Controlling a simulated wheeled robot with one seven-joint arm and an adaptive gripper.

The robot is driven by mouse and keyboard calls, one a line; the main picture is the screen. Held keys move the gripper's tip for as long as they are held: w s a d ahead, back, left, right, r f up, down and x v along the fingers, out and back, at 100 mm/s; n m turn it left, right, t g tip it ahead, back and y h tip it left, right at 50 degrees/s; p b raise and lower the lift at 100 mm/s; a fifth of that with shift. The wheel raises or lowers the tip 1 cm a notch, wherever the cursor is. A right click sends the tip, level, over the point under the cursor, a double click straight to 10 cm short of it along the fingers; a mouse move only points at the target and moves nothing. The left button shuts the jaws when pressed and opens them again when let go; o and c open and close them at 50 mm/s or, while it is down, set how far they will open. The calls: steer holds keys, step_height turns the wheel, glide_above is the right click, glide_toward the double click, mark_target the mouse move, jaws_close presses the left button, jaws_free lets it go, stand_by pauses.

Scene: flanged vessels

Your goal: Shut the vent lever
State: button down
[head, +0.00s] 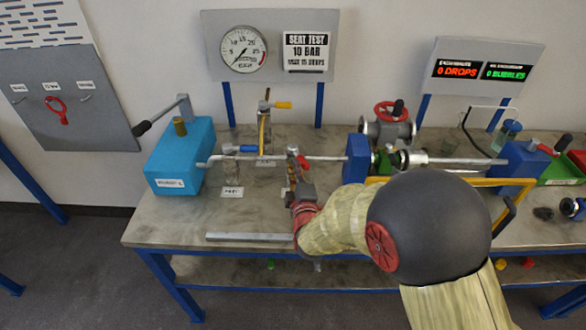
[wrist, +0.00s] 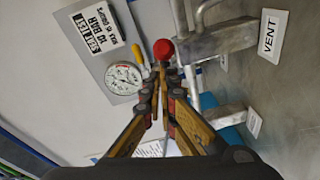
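The red-tipped lever (head: 303,163) stands beside the horizontal pipe in the head view, close above my gripper. In the wrist view its round red end (wrist: 163,49) points towards the camera, just beyond the fingertips. The VENT label (wrist: 270,35) is at the top right of the wrist view; my arm seems to hide it in the head view. My gripper (wrist: 161,76) has its fingertips drawn close together, with nothing clearly held. In the head view my gripper (head: 296,178) is partly covered by my wrist. I cannot tell whether it touches the lever.
A blue lever (head: 240,149) lies along the pipe to the left, and a yellow lever (head: 282,105) stands behind. A light-blue pump box (head: 180,160) is at the left. A gauge (head: 243,49) hangs behind. A grey bar (head: 250,237) lies along the front edge of the bench.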

steer(key=w+d+b, duration=0.6)
steer(key=d+b, duration=0.1)
steer(key=d, duration=0.2)
stand_by(0.6)
steer(key=shift+w, duration=0.1)
stand_by(0.5)
